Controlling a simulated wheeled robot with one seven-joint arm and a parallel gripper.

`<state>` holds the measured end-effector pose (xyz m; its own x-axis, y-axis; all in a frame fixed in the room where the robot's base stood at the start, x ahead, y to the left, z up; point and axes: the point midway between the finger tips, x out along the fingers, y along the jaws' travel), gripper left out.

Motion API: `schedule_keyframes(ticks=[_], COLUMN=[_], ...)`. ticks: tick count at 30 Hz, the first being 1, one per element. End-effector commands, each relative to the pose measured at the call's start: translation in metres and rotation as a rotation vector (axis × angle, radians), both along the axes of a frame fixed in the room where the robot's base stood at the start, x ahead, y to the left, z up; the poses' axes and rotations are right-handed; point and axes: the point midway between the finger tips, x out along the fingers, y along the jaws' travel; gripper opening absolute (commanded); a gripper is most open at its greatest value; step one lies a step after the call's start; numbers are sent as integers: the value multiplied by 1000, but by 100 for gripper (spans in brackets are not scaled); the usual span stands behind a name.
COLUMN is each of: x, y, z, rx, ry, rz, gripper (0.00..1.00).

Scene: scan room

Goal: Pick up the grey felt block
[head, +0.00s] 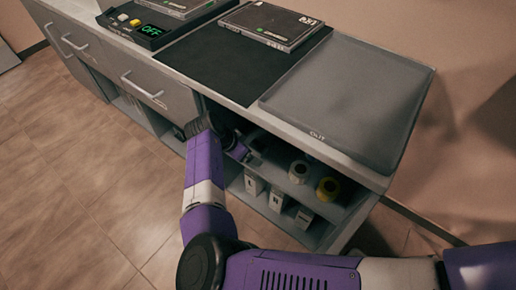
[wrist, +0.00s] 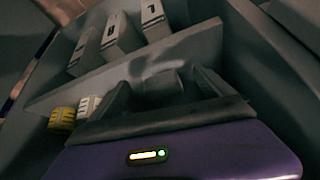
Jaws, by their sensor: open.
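My gripper (wrist: 162,84) is open inside the shelf compartment below the counter. In the wrist view its two dark fingers stand apart, left and right. A dark grey rounded shape (wrist: 160,83) shows between them and looks like the felt block. The picture is too dim to tell whether either finger touches it. In the head view my gripper (head: 246,152) reaches under the counter edge from the left, and I cannot make out the block clearly there.
A white roll (head: 298,172) and a yellow roll (head: 328,189) stand on the same shelf, right of my gripper. Several numbered white boxes (head: 278,200) stand on the lower shelf. Above are the counter with a grey OUT tray (head: 350,95) and a black mat (head: 225,70).

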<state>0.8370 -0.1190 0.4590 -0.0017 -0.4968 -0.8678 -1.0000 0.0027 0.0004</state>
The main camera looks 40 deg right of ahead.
Motion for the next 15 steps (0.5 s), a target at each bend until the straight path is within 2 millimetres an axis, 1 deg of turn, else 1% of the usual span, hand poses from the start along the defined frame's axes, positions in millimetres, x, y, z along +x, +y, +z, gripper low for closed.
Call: schedule_keyframes(ticks=[1, 3, 7, 10, 15], x=[-1, -1, -1, -1, 0], y=[-10, -22, -40, -44, -45], z=[-1, -1, -1, -10, -10], rx=[-2, -3, -2, -2, -1], ry=[0, 0, -1, 1, -1], rz=[-4, -4, -3, 0, 0], gripper=[91, 91, 91, 91, 91])
